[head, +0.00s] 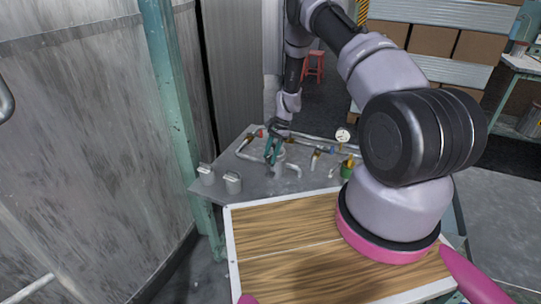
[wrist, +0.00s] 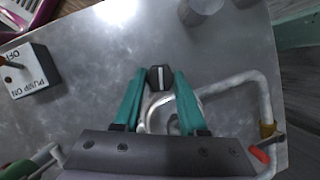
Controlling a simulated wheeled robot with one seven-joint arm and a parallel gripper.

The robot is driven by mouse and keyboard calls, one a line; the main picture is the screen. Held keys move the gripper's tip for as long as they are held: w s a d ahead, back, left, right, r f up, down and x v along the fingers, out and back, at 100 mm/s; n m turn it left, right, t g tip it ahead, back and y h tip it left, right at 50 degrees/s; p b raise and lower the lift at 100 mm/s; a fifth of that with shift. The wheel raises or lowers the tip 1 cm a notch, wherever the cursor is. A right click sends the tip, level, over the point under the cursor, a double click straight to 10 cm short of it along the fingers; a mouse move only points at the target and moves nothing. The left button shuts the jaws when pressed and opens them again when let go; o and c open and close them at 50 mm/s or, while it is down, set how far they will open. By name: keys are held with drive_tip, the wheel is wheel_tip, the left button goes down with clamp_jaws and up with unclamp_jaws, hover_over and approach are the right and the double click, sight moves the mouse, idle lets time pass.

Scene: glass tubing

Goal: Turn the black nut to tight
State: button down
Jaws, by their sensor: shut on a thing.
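The black nut (wrist: 160,77) shows in the wrist view as a small dark piece with a pale line on its face. It sits between the two teal fingertips of my gripper (wrist: 161,84), which is shut on it. Bent pale glass tubing (wrist: 150,118) shows just behind the nut, between the fingers, partly hidden by my gripper. In the head view my gripper (head: 273,152) points down at the grey metal table (head: 262,190); the nut cannot be made out there.
In the wrist view a box labelled "PUMP ON" and "OFF" (wrist: 28,72) stands at the left. A bent pipe with a red handle (wrist: 262,154) runs along the right.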

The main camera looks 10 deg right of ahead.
idle(0.3)
drive_tip(key=shift+c, duration=2.2)
unclamp_jaws()
